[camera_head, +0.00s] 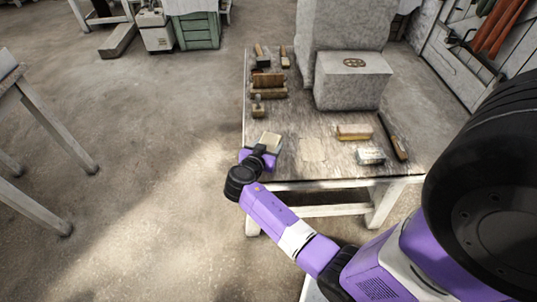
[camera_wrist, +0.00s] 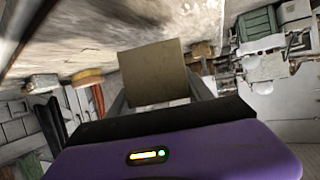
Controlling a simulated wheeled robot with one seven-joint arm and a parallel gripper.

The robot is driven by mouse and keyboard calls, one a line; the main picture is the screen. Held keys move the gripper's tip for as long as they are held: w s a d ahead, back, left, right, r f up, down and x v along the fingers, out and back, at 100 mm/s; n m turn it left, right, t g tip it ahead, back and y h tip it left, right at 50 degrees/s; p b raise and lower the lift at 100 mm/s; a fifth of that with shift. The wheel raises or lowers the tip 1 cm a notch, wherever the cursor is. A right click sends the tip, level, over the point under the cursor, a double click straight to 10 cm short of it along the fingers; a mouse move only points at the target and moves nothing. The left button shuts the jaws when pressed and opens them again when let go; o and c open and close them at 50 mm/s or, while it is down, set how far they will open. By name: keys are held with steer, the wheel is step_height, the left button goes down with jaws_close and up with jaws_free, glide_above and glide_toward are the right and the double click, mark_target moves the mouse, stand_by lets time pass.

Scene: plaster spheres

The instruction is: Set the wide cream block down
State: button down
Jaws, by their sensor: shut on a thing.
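My gripper (camera_head: 265,148) is over the near left part of the wooden table (camera_head: 300,166), shut on the wide cream block (camera_head: 271,139). In the wrist view, the cream block (camera_wrist: 155,72) sits between the two grey fingers of my gripper (camera_wrist: 160,92), its flat face towards the camera. The tabletop (camera_wrist: 95,35) shows beyond it, upside down. I cannot tell whether the block touches the table or hangs just above it.
A large grey stone block (camera_head: 352,82) stands at the back right. Several brushes and wooden blocks (camera_head: 268,85) line the left edge. An orange-topped block (camera_head: 354,132), a pale block (camera_head: 371,156) and a dark long tool (camera_head: 392,137) lie at the right. The middle front is clear.

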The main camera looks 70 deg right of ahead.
steer(key=shift+w+f, duration=0.1)
steer(key=shift+f, duration=1.95)
steer(key=shift+f+b, duration=0.1)
steer(key=shift+b, duration=0.3)
steer(key=shift+c, duration=2.1)
jaws_free()
steer(key=shift+f, duration=0.15)
